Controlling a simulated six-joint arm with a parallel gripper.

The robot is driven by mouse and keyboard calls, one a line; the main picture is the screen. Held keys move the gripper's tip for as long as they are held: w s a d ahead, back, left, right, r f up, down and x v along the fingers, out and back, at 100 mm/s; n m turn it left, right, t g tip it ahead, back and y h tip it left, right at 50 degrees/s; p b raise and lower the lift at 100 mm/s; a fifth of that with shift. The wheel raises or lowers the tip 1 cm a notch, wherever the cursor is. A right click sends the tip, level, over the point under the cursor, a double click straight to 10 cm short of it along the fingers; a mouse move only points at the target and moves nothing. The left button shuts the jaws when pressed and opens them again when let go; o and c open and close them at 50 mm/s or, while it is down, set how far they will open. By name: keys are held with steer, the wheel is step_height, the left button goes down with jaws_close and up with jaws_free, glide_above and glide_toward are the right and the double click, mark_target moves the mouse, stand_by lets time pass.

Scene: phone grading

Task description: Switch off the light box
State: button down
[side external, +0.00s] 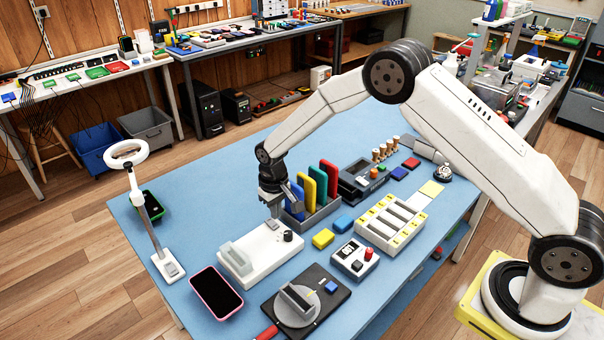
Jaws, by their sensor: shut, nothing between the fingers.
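A flat white box (262,254) lies near the middle front of the blue table; it looks like the light box, but I cannot be sure. A pale grey, translucent-looking block (233,257) sits on its left part, and a dark round knob (287,237) is at its right end. Whether it is lit cannot be told. My gripper (275,214) points down over the back right part of the white box, close to the knob. It is shut and empty. Whether the fingertips touch the box is too small to tell.
A rack of coloured slabs (312,216) stands just right of my gripper. A ring lamp (128,157) stands at left. A pink-edged phone (216,293), a black plate with a grey disc (300,308), a white button box (354,258) and a slotted white tray (391,224) lie around.

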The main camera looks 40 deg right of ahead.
mark_target(277, 229)
step_height(277, 229, up, 3)
steer(key=shift+r, duration=0.15)
stand_by(0.4)
steer(key=s+d+r+t, duration=0.1)
steer(key=s+d+r, duration=0.1)
steer(key=s, duration=0.6)
steer(key=s+d+r, duration=0.2)
steer(key=s+r, duration=0.2)
steer(key=s, duration=0.4)
steer(key=s+d+r+t, duration=0.1)
steer(key=s+d+r, duration=0.1)
steer(key=s, duration=0.6)
steer(key=shift+s+d+r+t, duration=0.3)
steer(key=shift+d+r, duration=0.1)
steer(key=shift+r, duration=0.45)
